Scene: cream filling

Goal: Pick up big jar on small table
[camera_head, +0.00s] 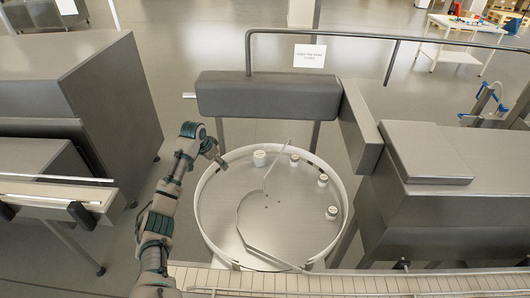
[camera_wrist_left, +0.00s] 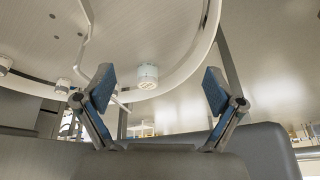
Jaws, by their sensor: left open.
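A round metal table (camera_head: 222,215) with a raised rim holds several small white jars. The jar nearest my left gripper (camera_head: 260,158) stands at the back left of the table and looks slightly larger than the others. Other jars stand at the back (camera_head: 294,160) and at the right (camera_head: 323,180), (camera_head: 331,213). My left gripper (camera_head: 216,158) is at the table's left rim, to the left of the nearest jar. In the left wrist view the gripper (camera_wrist_left: 158,88) is open and empty; the nearest jar (camera_wrist_left: 148,75) appears between its fingers but apart from them. My right gripper is out of view.
A curved metal guide (camera_head: 243,225) crosses the table top. A grey padded box (camera_head: 268,95) and a handrail stand behind the table. Grey machines flank it at left (camera_head: 70,80) and right (camera_head: 440,200). A slatted conveyor (camera_head: 330,282) runs along the front.

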